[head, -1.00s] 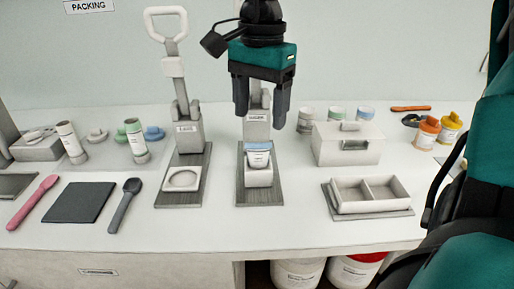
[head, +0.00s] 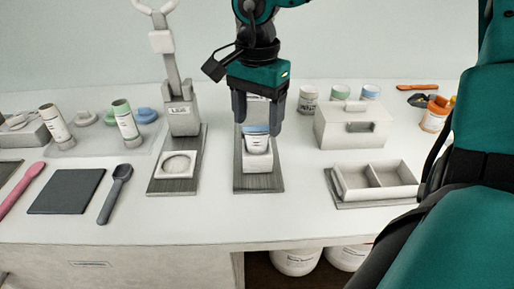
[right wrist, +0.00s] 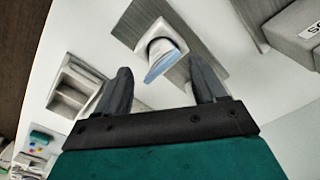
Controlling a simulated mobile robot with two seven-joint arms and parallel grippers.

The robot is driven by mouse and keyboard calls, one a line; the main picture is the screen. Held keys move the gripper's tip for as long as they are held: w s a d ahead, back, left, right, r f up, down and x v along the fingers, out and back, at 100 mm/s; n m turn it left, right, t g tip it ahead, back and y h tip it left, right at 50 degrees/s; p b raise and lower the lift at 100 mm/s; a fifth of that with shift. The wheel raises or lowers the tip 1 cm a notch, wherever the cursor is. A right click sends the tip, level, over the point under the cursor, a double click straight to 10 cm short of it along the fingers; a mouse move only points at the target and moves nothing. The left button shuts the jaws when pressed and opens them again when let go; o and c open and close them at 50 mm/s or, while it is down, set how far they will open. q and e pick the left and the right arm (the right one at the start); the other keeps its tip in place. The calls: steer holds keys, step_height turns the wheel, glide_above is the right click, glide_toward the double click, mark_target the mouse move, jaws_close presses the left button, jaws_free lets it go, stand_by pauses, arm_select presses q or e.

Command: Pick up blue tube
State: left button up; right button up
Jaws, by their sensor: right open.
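The blue tube (head: 256,141), white with a blue end and a printed label, stands in a white holder (head: 258,166) on a grey base plate at the middle of the counter. It also shows in the right wrist view (right wrist: 160,60), ahead of and between the fingers. My right gripper (head: 258,118) is open and points down just above and around the tube's upper end in the head view. I cannot tell whether the fingers touch it. The right wrist view shows both fingers (right wrist: 162,85) apart, with nothing clamped. My left gripper is not in view.
A lever press (head: 183,110) stands left of the tube's station. A white box (head: 350,126) and a two-part tray (head: 376,181) stand to the right. Several small jars are behind the box. A dark mat (head: 66,191) and scoop (head: 116,193) lie left; the front counter is clear.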

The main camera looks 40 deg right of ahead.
mark_target(257, 134)
step_height(257, 134, down, 5)
steer(key=shift+w+r, duration=0.1)
steer(key=shift+r, duration=0.05)
steer(key=c, duration=1.2)
steer(key=shift+r, duration=0.1)
steer(key=shift+r+p, duration=1.05)
steer(key=shift+r, duration=8.9)
